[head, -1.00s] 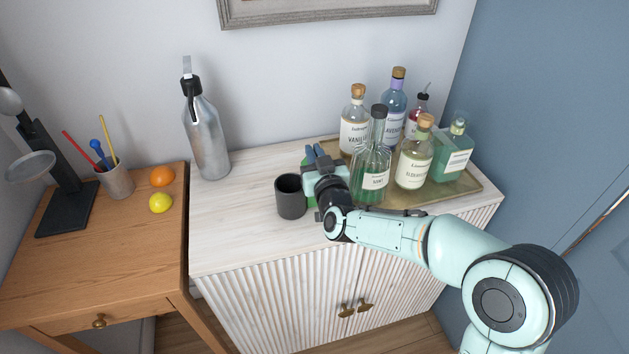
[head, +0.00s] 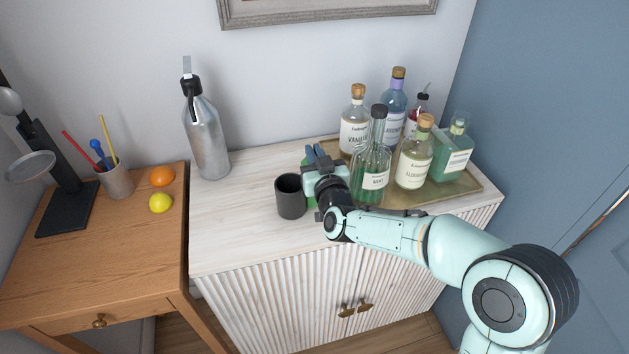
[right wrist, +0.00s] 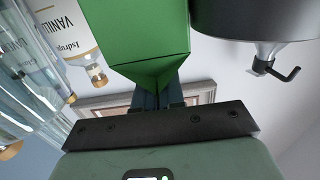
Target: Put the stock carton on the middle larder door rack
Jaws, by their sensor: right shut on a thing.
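The green stock carton (right wrist: 135,35) fills the upper middle of the right wrist view. My right gripper (right wrist: 157,98) is shut on it. In the head view my right gripper (head: 318,156) is over the white cabinet top, between the dark cup and the bottles. Only slivers of the carton (head: 310,161) show there, the rest hidden by the gripper. I cannot tell whether the carton touches the cabinet top. No larder door rack is in view. My left gripper is not in view.
A dark grey cup (head: 291,197) stands close left of my right gripper. A tray (head: 455,190) with several glass bottles stands close to its right. A steel bottle (head: 206,135) stands at the back left. The cabinet's front left top (head: 225,235) is clear.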

